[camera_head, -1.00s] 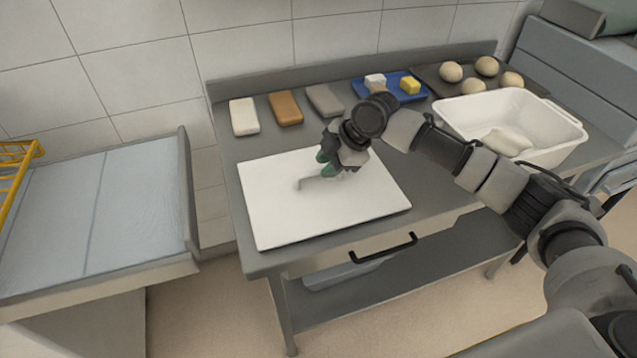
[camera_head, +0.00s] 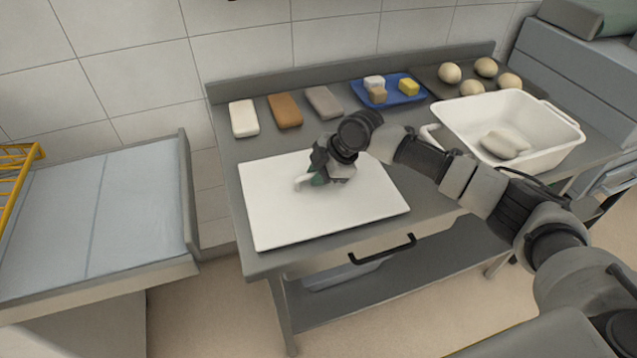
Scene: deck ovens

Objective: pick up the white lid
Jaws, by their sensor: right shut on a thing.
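The white lid (camera_head: 330,216) is a large flat rectangle with a small raised handle (camera_head: 302,183) near its middle. It lies flat on the grey metal table (camera_head: 232,160). My right gripper (camera_head: 316,180) comes in from the right and is low over the middle of the lid, shut on the lid's handle. The gripper hides part of the handle. My left gripper is not in view.
Behind the lid are white, brown and grey blocks (camera_head: 284,110) and a blue tray (camera_head: 402,97) with small pieces. A white tub (camera_head: 548,150) holding dough stands at right, beside several dough balls (camera_head: 485,67). A black drawer handle (camera_head: 383,250) is in front.

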